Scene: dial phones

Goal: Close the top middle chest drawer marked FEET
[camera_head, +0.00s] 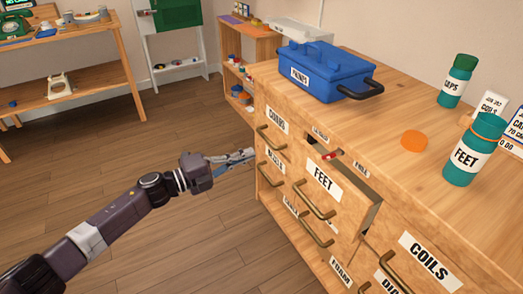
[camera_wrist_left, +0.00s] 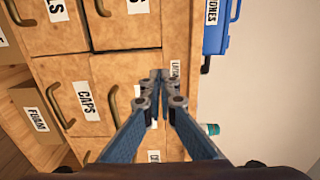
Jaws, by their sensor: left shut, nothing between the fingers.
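The drawer marked FEET (camera_head: 322,185) stands pulled out from the front of the wooden chest (camera_head: 385,115) in the head view. Its brass handle (camera_head: 314,203) is on its front, and a dark gap with a small red item shows behind that front. My left gripper (camera_head: 250,155) is shut and empty, left of the FEET drawer and close to the chest's left end. I cannot tell whether it touches the chest. In the left wrist view the shut fingers (camera_wrist_left: 160,78) appear in front of labelled drawer fronts, one reading CAPS (camera_wrist_left: 87,100). My right gripper is not in view.
On the chest top are a blue toolbox (camera_head: 325,72), a green CAPS bottle (camera_head: 457,82), a green FEET bottle (camera_head: 472,155) and an orange disc (camera_head: 413,141). The COILS drawer (camera_head: 415,258) is at the near right. Open wooden floor (camera_head: 150,235) lies left of the chest.

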